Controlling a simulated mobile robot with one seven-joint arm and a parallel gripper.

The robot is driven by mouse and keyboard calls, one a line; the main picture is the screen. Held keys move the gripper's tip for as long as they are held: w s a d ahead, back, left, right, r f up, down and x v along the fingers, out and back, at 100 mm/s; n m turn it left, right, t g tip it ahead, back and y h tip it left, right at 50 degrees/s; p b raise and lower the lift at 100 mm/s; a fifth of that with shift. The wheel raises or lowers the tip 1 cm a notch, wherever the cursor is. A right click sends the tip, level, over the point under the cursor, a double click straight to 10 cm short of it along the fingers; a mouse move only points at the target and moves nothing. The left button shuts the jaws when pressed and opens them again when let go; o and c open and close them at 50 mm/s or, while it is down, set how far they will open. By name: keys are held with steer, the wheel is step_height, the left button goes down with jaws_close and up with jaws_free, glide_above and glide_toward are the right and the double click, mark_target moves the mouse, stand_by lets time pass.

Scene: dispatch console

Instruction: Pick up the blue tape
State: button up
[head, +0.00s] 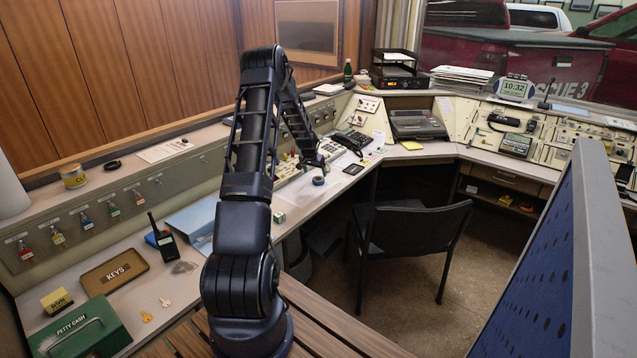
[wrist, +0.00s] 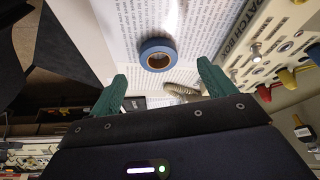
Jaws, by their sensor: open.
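The blue tape (wrist: 157,45) is a small roll lying flat on a printed white sheet (wrist: 120,30) in the wrist view. It lies just beyond the fingertips, roughly centred between them and apart from both. My gripper (wrist: 161,76) is open, with its two green fingers spread and nothing between them. In the head view the blue tape (head: 319,181) is a small dark blue spot on the console desk, and my gripper (head: 314,163) is just above and behind it. The fingers are too small to make out there.
A panel with coloured knobs (wrist: 270,60) stands close to the right finger in the wrist view. In the head view, a desk phone (head: 352,140) is right of the tape, a chair (head: 408,235) is in front of the desk, and a blue partition (head: 560,270) is at right.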

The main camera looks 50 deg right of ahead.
mark_target(318, 179)
steer(key=shift+d+x, duration=0.1)
steer(key=shift+x, duration=1.45)
steer(key=shift+d+x, duration=0.15)
steer(key=shift+x, duration=1.4)
steer(key=shift+s+r, duration=0.1)
steer(key=shift+s, duration=0.05)
steer(key=c, duration=1.1)
